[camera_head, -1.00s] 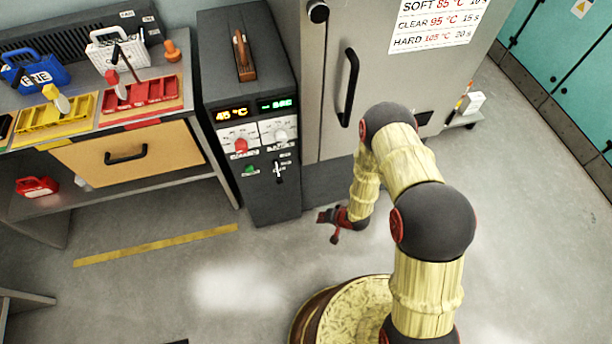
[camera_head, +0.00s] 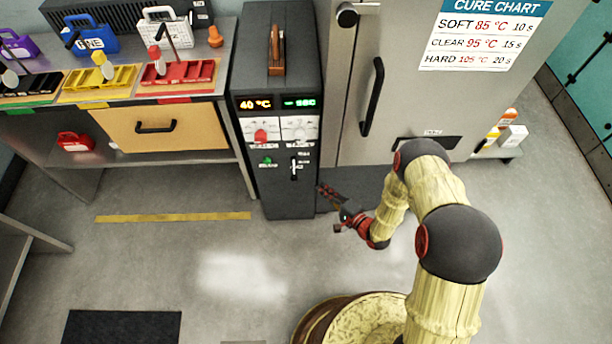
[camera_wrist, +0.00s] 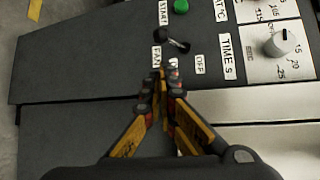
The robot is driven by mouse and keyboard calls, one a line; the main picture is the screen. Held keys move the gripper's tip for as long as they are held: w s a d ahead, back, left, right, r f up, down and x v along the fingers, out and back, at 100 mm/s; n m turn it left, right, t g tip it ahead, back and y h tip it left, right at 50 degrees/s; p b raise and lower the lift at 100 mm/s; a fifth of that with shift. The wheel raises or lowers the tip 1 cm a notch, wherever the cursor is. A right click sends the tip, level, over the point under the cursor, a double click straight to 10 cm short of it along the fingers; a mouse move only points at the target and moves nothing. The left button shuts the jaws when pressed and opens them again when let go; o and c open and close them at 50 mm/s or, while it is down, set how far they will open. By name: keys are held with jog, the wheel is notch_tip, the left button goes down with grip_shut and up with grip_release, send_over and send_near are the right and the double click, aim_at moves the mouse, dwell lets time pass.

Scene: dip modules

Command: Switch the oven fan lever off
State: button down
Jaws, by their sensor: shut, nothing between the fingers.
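The oven fan lever (camera_head: 293,169) sits low on the front of the dark control box (camera_head: 278,199). In the wrist view the lever (camera_wrist: 172,40) shows as a black knob on a short bright stem, between the FAN label (camera_wrist: 157,57) and a green button. The knob lies at the end away from the OFF label (camera_wrist: 200,63). My gripper (camera_head: 326,190) is right of the box's lower part in the head view.
A red knob (camera_head: 261,135) and a white dial (camera_head: 299,133) sit above the lever, under lit displays. The green button (camera_head: 267,161) is left of it. The grey oven cabinet (camera_head: 350,110) with its black handle (camera_head: 373,97) stands right. Floor in front is clear.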

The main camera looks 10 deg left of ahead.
aim_at(294, 171)
jog(key=b+x, duration=0.3)
jog(key=x, duration=0.7)
dwell(0.4)
jog(key=shift+s+r+p, duration=0.1)
jog(key=shift+r+p, duration=0.1)
jog(key=shift+p, duration=0.25)
